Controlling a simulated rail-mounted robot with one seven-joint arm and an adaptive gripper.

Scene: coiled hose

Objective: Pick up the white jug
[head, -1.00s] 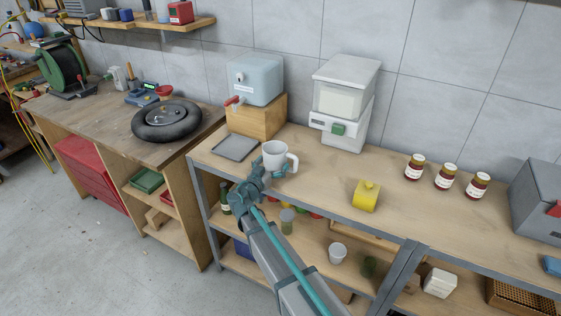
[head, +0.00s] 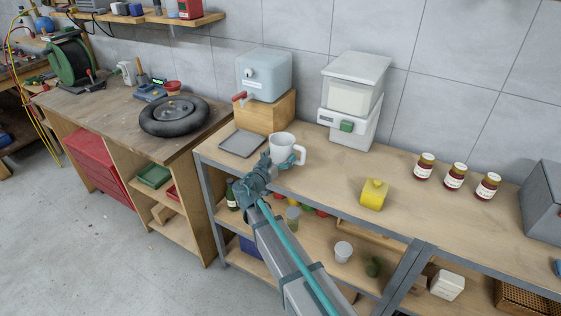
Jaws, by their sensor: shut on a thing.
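The white jug (head: 281,147), with its handle on the right, is upright near the front edge of the shelf top. My gripper (head: 280,162) reaches it from the front, with teal fingers on its lower part, and is shut on it. The jug looks slightly raised; its base is partly hidden by the gripper, so any gap beneath it is hard to see.
A grey tray (head: 242,144) lies just left of the jug. Behind are a blue-grey dispenser (head: 263,75) on a wooden block (head: 265,114) and a white machine (head: 347,127). A yellow item (head: 374,194) and jars (head: 455,177) stand right.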

